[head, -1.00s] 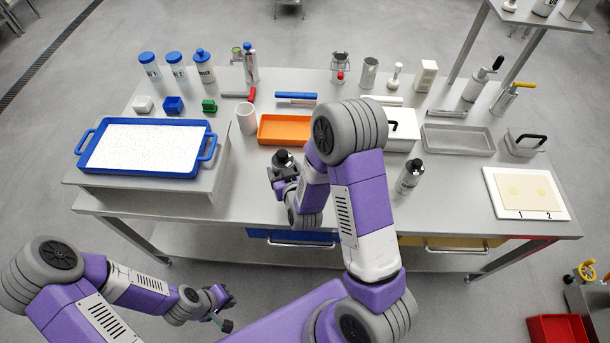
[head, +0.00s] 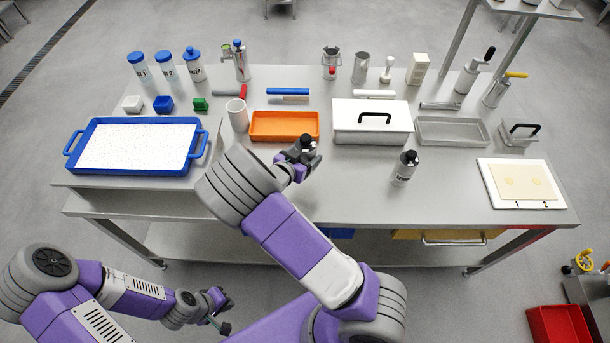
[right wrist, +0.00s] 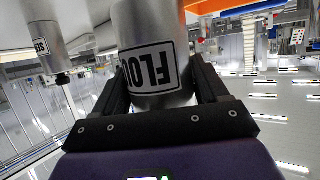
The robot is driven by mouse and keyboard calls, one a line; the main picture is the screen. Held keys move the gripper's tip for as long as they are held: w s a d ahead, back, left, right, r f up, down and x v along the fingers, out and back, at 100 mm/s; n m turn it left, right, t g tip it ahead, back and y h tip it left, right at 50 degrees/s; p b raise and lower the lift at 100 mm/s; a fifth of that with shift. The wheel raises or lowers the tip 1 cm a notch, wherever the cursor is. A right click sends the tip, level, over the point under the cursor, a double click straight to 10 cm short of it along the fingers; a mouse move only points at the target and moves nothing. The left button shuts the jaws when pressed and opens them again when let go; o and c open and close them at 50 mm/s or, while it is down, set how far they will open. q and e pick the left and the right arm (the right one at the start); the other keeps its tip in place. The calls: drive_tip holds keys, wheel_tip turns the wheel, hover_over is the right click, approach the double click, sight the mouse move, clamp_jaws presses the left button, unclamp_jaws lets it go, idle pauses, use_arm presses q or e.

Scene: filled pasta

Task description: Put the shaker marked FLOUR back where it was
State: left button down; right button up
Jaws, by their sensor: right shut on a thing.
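The FLOUR shaker is a grey metal cylinder; its black top (head: 306,141) shows in the head view. In the right wrist view its body (right wrist: 150,40) stands between the fingers, with the FLOUR label upside down. My right gripper (head: 301,163) is shut on it, over the middle of the table in front of the orange tray. The arm hides the shaker's lower part, so I cannot tell whether it touches the table. My left gripper (head: 224,311) is open and empty, low in front of the table.
A second black-topped shaker (head: 404,169) stands to the right on the table (head: 350,200); free table lies between. Behind are the orange tray (head: 284,138) and a white lidded box (head: 372,137). A blue tray (head: 200,135) is at left, a white board (head: 500,203) at right.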

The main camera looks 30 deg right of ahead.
drive_tip(key=shift+f+b, duration=0.8)
drive_tip(key=shift+f, duration=2.75)
drive_tip(key=shift+f, duration=0.2)
drive_tip(key=o, duration=1.3)
drive_tip(key=shift+r, duration=0.15)
drive_tip(key=shift+s+a+r, duration=0.1)
drive_tip(key=shift+a+r, duration=0.1)
drive_tip(key=shift+a, duration=0.1)
drive_tip(key=p+v, duration=0.2)
drive_tip(key=v, duration=0.9)
drive_tip(key=shift+s, duration=0.2)
